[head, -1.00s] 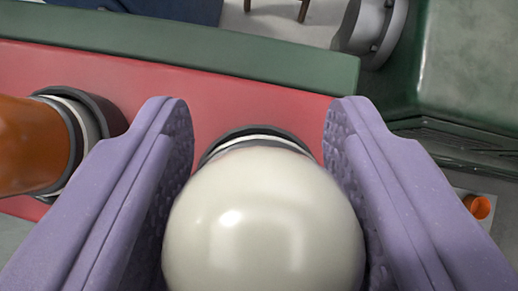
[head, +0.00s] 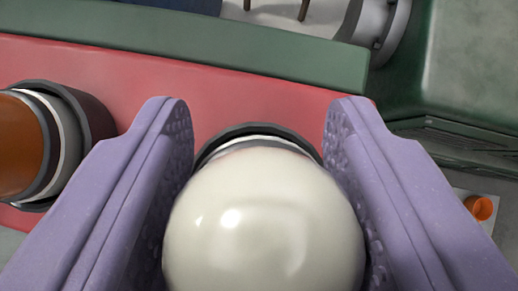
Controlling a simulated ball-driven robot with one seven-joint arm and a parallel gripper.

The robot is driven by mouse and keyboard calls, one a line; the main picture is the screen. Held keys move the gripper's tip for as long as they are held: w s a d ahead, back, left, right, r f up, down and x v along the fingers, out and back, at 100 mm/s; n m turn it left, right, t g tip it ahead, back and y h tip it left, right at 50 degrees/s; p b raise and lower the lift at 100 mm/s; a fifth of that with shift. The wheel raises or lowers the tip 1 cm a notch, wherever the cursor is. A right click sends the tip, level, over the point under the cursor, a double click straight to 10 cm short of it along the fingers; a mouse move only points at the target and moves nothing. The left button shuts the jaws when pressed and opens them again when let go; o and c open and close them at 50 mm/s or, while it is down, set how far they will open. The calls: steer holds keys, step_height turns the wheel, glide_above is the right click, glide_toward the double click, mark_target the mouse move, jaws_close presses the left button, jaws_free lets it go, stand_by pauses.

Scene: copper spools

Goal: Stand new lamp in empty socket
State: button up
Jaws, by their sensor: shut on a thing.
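A glossy cream-white lamp globe (head: 262,225) sits between the two purple fingers of my gripper (head: 262,190), which is shut on it. Just beyond the globe, a dark ring with a white inner band, which looks like a socket (head: 258,134), shows on the red surface. The globe hides the lower part of this ring, so I cannot tell whether the lamp is inside it or above it. At the left, an amber-brown lamp (head: 20,145) stands in another dark socket (head: 92,125) with a white inner ring.
The red panel (head: 215,85) has a green raised edge (head: 190,60) along its far side. A green machine housing (head: 475,65) with a grey flanged cylinder (head: 385,22) stands at upper right. An orange button (head: 481,208) on a pale box is at right.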

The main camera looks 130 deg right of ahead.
steer(key=shift+f+b, duration=0.3)
steer(key=shift+f, duration=0.05)
steer(key=o, duration=1.1)
steer(key=v, duration=0.7)
steer(key=shift+s+r+b, duration=0.25)
steer(key=shift+r+b, duration=0.05)
steer(key=shift+b, duration=0.1)
steer(key=shift+d, duration=0.1)
